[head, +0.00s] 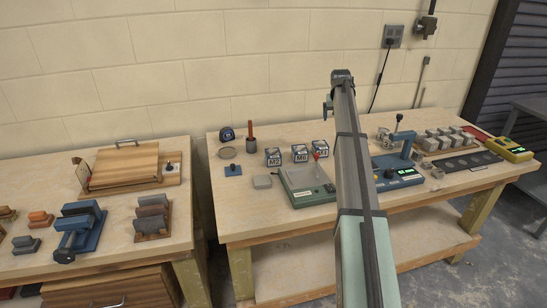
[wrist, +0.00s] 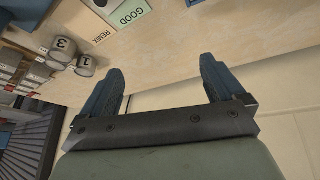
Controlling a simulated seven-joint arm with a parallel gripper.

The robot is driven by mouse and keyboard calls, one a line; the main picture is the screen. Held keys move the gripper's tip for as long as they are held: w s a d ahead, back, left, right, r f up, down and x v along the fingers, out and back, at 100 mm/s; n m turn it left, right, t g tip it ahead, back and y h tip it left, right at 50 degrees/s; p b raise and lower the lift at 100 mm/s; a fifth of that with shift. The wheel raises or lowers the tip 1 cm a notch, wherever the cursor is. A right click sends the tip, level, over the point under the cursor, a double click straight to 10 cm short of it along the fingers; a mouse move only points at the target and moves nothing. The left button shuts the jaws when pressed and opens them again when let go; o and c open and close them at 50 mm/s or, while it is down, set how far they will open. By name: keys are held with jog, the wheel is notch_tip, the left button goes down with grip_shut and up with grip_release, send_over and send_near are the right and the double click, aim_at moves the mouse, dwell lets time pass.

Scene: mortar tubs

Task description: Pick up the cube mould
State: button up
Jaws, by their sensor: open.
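My gripper (wrist: 163,70) shows in the wrist view with its two blue fingers spread apart and nothing between them. Bare table edge and pale wall lie beyond the fingertips. In the head view my arm crosses the right table, and I cannot make out the fingers. I cannot tell for certain which thing is the cube mould. A blue metal piece with a handle (head: 72,240) stands on the left table, apart from my gripper.
A blue device (head: 397,174), grey blocks (head: 440,138) and a yellow box (head: 510,149) are on the right. A wooden board (head: 125,165) lies on the left table. A gap separates the tables.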

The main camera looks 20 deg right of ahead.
jog(key=a+n+g+y, duration=0.2)
jog(key=a, duration=1.6)
jog(key=n+g, duration=0.1)
jog(key=g, duration=0.1)
send_over(273, 152)
jog(key=shift+y, duration=0.4)
jog(key=f, duration=0.8)
jog(key=shift+s+a+f, duration=0.1)
jog(key=shift+s+f, duration=0.1)
jog(key=shift+f, duration=0.15)
jog(key=shift+w+f, duration=0.15)
jog(key=shift+f, duration=2.75)
jog(key=shift+c, duration=0.3)
jog(key=c, duration=1.3)
